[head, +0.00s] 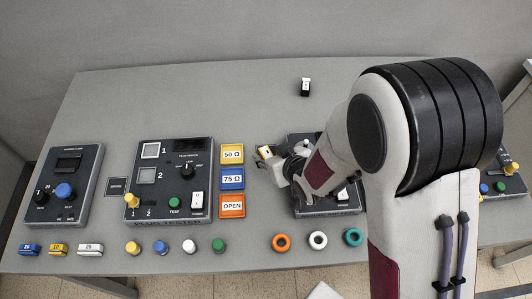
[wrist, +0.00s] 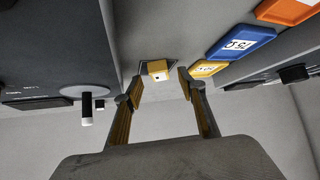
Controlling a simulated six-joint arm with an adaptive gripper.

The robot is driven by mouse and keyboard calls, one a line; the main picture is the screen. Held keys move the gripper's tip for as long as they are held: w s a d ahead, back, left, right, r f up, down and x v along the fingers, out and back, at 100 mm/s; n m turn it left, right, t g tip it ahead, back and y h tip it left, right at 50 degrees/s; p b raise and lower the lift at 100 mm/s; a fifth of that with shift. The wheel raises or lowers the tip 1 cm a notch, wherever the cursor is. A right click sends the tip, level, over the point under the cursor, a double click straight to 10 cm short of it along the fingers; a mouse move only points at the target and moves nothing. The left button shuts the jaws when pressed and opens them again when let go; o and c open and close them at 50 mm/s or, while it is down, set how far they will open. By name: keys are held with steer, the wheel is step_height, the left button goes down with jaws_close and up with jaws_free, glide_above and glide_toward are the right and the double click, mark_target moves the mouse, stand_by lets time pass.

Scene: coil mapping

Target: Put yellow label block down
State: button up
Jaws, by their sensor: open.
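A small yellow label block (wrist: 158,69) with a white face sits on a dark-edged square on the grey table in the wrist view. My gripper (wrist: 160,77) is open, with one finger on each side of the block and a visible gap to each. In the head view the block (head: 265,151) shows as a small yellow and white patch at my gripper (head: 268,157). My gripper and wrist partly hide it there. Whether the fingertips reach down to the table is hard to tell.
Left of my gripper stand the yellow 50 Ω plate (head: 232,154), blue 75 Ω plate (head: 232,179) and orange OPEN plate (head: 232,206). A dark device (head: 327,209) is under my arm. Coloured rings (head: 317,240) lie in front. The table behind is mostly clear.

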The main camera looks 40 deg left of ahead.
mark_target(268, 156)
steer(key=shift+x, duration=0.95)
steer(key=shift+c, duration=0.3)
steer(key=c, duration=1)
steer(key=shift+r, duration=0.15)
steer(key=shift+r, duration=4.9)
